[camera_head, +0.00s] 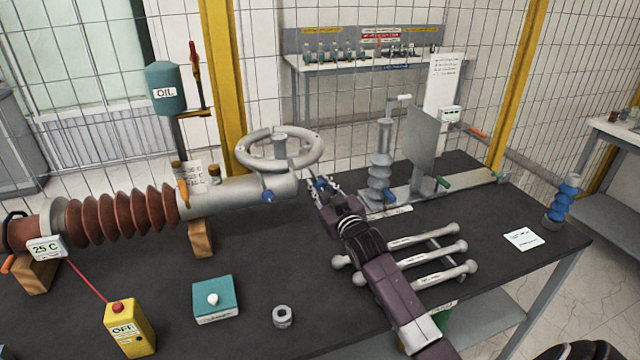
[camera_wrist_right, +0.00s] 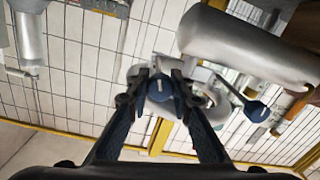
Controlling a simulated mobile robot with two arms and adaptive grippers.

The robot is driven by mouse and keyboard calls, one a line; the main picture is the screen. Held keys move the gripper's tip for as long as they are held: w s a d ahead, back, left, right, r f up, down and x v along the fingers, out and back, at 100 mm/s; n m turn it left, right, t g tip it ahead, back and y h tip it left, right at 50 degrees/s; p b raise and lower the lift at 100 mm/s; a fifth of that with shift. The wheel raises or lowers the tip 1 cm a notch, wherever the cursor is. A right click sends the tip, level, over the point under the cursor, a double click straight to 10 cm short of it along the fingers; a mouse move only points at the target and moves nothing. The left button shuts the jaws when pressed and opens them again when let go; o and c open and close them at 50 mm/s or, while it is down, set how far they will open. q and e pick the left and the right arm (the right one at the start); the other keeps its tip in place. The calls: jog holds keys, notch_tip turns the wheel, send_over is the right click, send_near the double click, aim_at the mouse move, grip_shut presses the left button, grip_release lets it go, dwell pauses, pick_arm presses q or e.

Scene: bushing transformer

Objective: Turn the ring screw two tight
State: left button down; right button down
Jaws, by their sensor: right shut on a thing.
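A large grey ring (camera_head: 280,150) sits on the grey end (camera_head: 240,193) of the bushing in the head view. A blue screw (camera_head: 268,197) shows at the front below the ring, free of any gripper. My right gripper (camera_head: 322,188) reaches up to the right of the ring. It is shut on another blue screw (camera_wrist_right: 158,89), whose head sits between the fingertips in the right wrist view. The free blue screw also shows there (camera_wrist_right: 256,112), to the right. How far either screw is turned in cannot be told. My left gripper is in neither view.
The bushing has brown ribs (camera_head: 120,213) at left. Several pale rods (camera_head: 440,257) lie under my right arm. A teal box (camera_head: 215,298), a yellow OFF box (camera_head: 128,328) and a small grey ring (camera_head: 283,316) stand in front. A grey insulator stand (camera_head: 381,160) is behind right.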

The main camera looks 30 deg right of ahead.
jog(key=shift+f+m, duration=0.1)
jog(key=shift+m, duration=0.7)
jog(key=c, duration=1.7)
grip_release()
jog(key=v, duration=1.2)
jog(key=shift+d, duration=0.1)
jog(key=shift+f, duration=0.1)
